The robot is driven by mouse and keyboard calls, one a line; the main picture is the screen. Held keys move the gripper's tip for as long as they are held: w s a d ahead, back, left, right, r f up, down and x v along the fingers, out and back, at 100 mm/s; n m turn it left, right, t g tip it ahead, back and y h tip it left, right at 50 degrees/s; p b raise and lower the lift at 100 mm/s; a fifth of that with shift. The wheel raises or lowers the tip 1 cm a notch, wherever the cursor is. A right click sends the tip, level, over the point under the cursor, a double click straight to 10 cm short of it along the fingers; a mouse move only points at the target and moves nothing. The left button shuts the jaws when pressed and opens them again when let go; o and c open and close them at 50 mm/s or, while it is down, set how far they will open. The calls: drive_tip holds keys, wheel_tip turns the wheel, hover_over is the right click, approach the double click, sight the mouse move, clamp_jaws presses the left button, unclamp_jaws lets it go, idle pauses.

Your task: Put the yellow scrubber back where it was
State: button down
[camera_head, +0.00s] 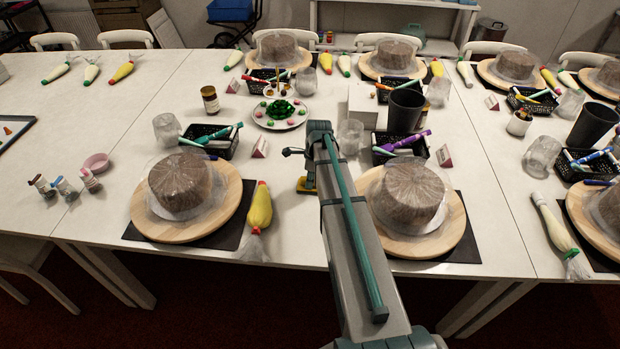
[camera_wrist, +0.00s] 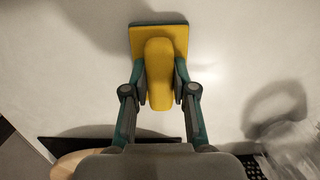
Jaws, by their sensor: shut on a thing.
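The yellow scrubber (camera_wrist: 175,33) has a flat rectangular base with a dark edge and a long raised yellow handle. In the wrist view my gripper (camera_wrist: 160,78) is shut on the handle, one finger on each side. In the head view, part of the yellow scrubber (camera_head: 306,186) shows beside my arm, low over the white table between the two front cakes. My arm hides much of the gripper there. I cannot tell whether the base touches the table.
Wrapped cakes on wooden turntables stand left (camera_head: 180,186) and right (camera_head: 408,195). A yellow piping bag (camera_head: 260,208) lies left of my arm. Bare table surrounds the scrubber.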

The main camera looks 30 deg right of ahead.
drive_tip(key=shift+f, duration=0.15)
drive_tip(key=c, duration=0.9)
unclamp_jaws()
drive_tip(key=shift+c, duration=0.2)
wheel_tip(320, 180, up, 12)
drive_tip(key=d+b, duration=0.1)
drive_tip(key=b, duration=0.2)
drive_tip(key=shift+s, duration=0.35)
